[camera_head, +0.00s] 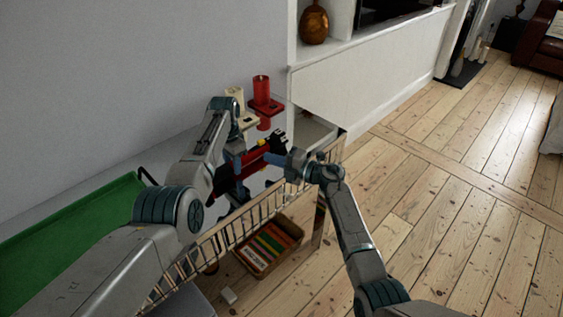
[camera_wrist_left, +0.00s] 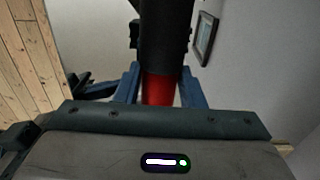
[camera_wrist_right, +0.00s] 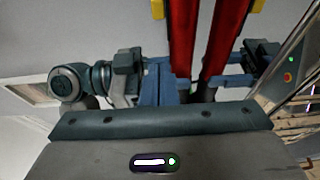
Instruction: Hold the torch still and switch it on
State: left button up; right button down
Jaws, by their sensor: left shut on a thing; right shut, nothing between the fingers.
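The torch (camera_head: 252,158), with a red body and black parts, is held above the railed surface in the head view. My left gripper (camera_head: 238,167) is shut on it. In the left wrist view the torch (camera_wrist_left: 158,88) stands between the two blue fingers, red below and black above. My right gripper (camera_head: 272,158) is shut and empty close beside the torch. In the right wrist view its blue fingers (camera_wrist_right: 160,85) are together, near long red shapes; whether they touch the torch I cannot tell. The switch cannot be made out.
A red candle (camera_head: 262,88) and a cream candle (camera_head: 235,94) stand on brackets behind the torch. A green tray (camera_head: 70,225) lies at left. A wooden rail (camera_head: 228,232) runs in front. Below it is a crate of books (camera_head: 268,245).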

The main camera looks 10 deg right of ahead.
jog(key=shift+v, duration=1.65)
pick_arm(q)
jog(key=o, duration=1.2)
jog(key=shift+r, duration=0.1)
